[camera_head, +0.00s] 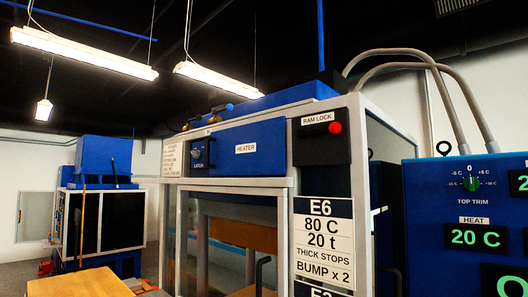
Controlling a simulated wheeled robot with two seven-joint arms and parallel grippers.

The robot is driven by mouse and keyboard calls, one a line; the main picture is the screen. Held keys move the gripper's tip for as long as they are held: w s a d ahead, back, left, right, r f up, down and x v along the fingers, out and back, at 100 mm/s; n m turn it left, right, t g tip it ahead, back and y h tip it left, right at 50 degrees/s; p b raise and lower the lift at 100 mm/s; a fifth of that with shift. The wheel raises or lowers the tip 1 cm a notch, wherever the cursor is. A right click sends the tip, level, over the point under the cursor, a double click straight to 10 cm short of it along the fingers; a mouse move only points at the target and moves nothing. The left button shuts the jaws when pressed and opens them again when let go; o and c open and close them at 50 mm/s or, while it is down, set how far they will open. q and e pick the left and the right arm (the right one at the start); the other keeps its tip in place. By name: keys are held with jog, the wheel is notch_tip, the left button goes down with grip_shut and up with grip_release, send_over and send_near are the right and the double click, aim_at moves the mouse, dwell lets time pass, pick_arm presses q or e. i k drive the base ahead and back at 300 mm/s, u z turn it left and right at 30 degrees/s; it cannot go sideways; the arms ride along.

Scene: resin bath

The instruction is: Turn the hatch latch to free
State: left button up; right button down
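A small dark rotary fitting (203,152) with a white label sits at the left end of the blue panel marked HEATER (265,135). It looks like the latch, but the label and the handle's angle are too small to read surely. Below the panel is a grey-framed glass door (237,183) with a black bar handle (262,271). Brown wooden surfaces show behind the glass. Neither of my grippers is in view.
A RAM LOCK box (320,140) with a red button (335,127) is right of the panel. A blue control cabinet (440,215) with hoses stands at right. A wooden tabletop (85,284) is at lower left. Another blue machine (104,160) stands behind.

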aim_at(196, 154)
jog(key=z, duration=3.4)
jog(key=k, duration=2.7)
jog(key=u, duration=1)
